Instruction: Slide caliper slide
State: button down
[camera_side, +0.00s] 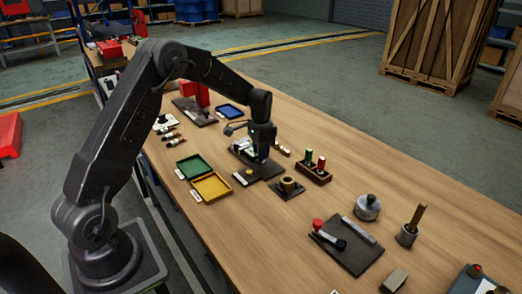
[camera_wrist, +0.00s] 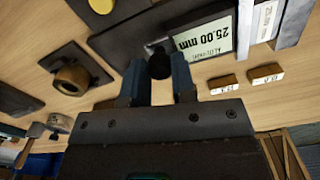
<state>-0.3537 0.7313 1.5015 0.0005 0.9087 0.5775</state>
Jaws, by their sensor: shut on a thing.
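The caliper (camera_side: 241,146) is on a dark base plate beneath my gripper in the side view. A dark round knob (camera_wrist: 160,66), apparently the slide's handle, sits between the fingertips of my gripper (camera_wrist: 158,68). My gripper (camera_side: 262,157) points down over the caliper and is shut on this knob. The fingers and wrist hide much of the slide in the side view.
Close by are a brass ring on a plate (camera_side: 288,187), a rack with green and red handles (camera_side: 314,172), green (camera_side: 193,167) and yellow (camera_side: 211,187) trays, and a blue tray (camera_side: 230,111). Small tan blocks (camera_wrist: 223,85) lie beside the caliper. Bare wood lies right of the rack.

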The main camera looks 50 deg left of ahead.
jog(key=shift+d, duration=1.55)
jog(key=c, duration=0.9)
grip_release()
jog(key=shift+c, duration=0.2)
jog(key=shift+r, duration=0.1)
notch_tip(320, 180, up, 14)
